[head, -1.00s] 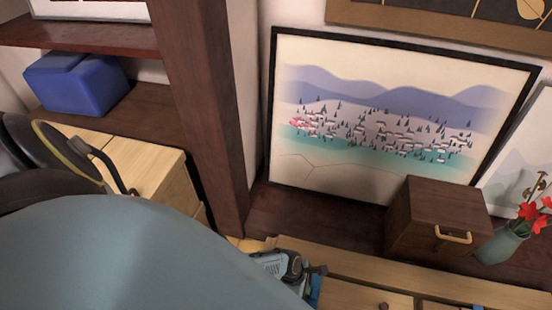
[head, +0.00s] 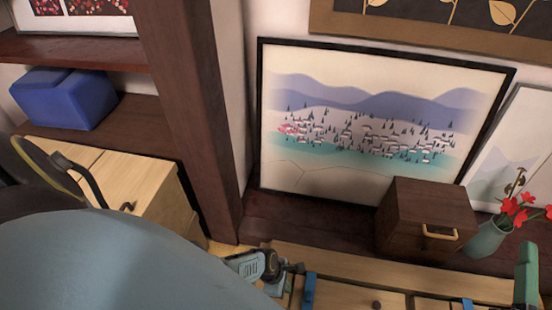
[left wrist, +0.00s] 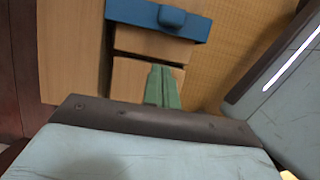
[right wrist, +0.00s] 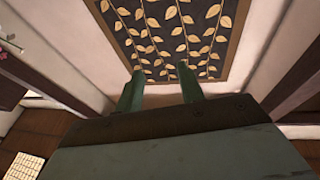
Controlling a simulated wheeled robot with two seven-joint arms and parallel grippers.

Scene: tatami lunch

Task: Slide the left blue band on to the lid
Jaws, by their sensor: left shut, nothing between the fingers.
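The left blue band (head: 309,290) shows at the lower edge of the head view, beside the pale wooden lid with a dark knob (head: 376,305). In the left wrist view a blue band (left wrist: 155,17) with a raised block lies across pale wood. My left gripper (left wrist: 161,70) has its green fingers together and empty, just short of that band; I cannot tell if they touch the wood. A second blue piece (head: 467,304) is mostly cut off. My right gripper (right wrist: 160,78) is open and empty, facing a wall picture.
A dark wooden box (head: 425,218) and a green vase with red flowers (head: 487,236) stand behind the work area. A dark post (head: 195,120) and a pale cabinet (head: 125,180) are at the left. Tatami (left wrist: 238,45) shows beside the wood.

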